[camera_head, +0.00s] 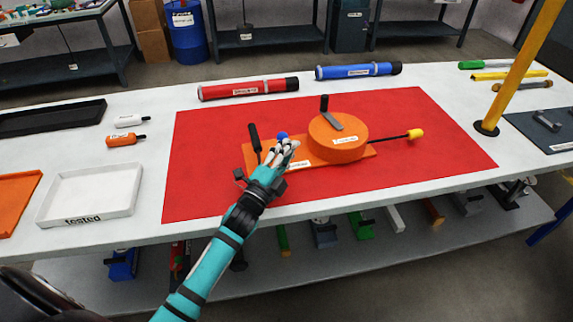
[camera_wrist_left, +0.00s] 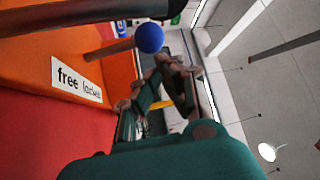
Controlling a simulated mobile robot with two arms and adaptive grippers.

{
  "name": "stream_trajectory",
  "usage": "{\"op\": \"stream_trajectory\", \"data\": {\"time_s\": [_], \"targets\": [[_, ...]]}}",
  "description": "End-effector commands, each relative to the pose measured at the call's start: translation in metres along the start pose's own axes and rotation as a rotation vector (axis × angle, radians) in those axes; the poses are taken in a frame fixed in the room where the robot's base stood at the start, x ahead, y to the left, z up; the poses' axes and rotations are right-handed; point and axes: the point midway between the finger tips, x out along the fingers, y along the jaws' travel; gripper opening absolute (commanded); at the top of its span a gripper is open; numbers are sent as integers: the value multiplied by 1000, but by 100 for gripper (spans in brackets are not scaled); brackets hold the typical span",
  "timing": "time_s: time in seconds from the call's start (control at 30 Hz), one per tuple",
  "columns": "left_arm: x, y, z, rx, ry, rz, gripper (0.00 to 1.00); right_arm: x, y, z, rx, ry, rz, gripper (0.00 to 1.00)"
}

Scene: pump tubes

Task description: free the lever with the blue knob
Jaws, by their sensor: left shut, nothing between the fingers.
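The blue knob (camera_head: 282,135) sits just past my left gripper's fingertips on the orange pump base. In the left wrist view the blue knob (camera_wrist_left: 149,37) tops a dark lever shaft (camera_wrist_left: 108,48) beside a white label (camera_wrist_left: 76,80) reading "free" and, less clearly, "locked". Which word the lever stands at, I cannot tell. My left gripper (camera_head: 284,152) is shut and empty, close beside the knob; its fingers (camera_wrist_left: 165,88) show near the knob in the wrist view. Whether they touch it is unclear. The lever's foot is hidden in the head view. My right gripper is out of view.
The orange round housing (camera_head: 338,138) has a black crank handle (camera_head: 324,104) and a yellow-tipped rod (camera_head: 415,134). A black upright handle (camera_head: 255,138) stands left of the knob. The red mat (camera_head: 205,170) is mostly clear. A yellow post (camera_head: 515,70) stands at right.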

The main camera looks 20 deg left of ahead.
Motion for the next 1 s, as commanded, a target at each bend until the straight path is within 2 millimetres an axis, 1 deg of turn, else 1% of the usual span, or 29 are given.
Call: {"op": "stream_trajectory", "data": {"time_s": [0.03,0.3,0.4,0.5,0.67,1.0], "targets": [[-11,1,0,0,-1,4,0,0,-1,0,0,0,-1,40],[-69,1,0,1,-2,4,0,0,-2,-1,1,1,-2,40],[-86,0,0,1,-2,3,0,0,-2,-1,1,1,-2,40],[-97,0,0,0,-1,1,0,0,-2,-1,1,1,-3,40],[-105,0,0,1,-1,0,0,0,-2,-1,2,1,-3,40],[-105,0,0,1,-1,0,0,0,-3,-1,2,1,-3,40]]}}
